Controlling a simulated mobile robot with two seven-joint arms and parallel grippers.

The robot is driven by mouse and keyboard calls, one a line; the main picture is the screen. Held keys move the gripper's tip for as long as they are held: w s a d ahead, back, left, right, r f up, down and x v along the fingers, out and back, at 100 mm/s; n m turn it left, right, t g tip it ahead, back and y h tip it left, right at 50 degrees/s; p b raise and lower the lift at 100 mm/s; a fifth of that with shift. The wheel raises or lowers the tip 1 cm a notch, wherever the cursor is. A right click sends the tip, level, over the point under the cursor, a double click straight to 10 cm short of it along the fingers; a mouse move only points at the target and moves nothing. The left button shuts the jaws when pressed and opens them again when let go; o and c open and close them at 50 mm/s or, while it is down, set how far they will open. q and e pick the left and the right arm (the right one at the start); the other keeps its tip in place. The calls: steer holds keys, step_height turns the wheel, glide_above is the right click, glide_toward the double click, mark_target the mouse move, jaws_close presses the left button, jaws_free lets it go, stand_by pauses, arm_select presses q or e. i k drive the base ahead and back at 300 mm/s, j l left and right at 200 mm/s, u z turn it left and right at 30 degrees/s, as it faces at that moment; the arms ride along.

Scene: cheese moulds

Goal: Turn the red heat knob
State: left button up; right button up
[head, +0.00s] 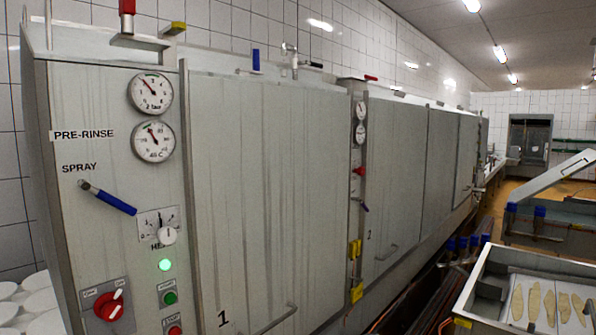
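A red knob (110,305) with a pale pointer mark sits on a grey square plate at the lower left of the steel control panel (120,215). Its pointer is tilted toward the upper right. A white knob (167,235) sits higher on the panel, on a small scale plate, beside partly hidden lettering that starts "HE". A green lamp (165,265) glows below it. Neither of my grippers shows in the head view, so nothing is seen touching the red knob.
A blue-handled lever (115,203) sticks out above the red knob. Green (170,298) and red (175,330) push buttons are to its right. Two round gauges (151,93) are higher up. A steel tray (475,305) with pale pieces stands at the lower right.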

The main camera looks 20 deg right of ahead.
mark_target(360, 170)
steer(key=i+l+u, duration=0.1)
steer(key=l+u, duration=0.7)
steer(key=l, duration=0.15)
steer(key=l+u, duration=0.4)
steer(key=l, duration=1.1)
steer(key=k+l+u, duration=0.1)
steer(key=l, duration=0.3)
steer(key=k+l, duration=0.1)
steer(key=l, duration=0.35)
steer(key=k+l+u, duration=0.1)
steer(key=l, duration=0.35)
steer(key=k+l, duration=0.1)
steer(key=l, duration=0.3)
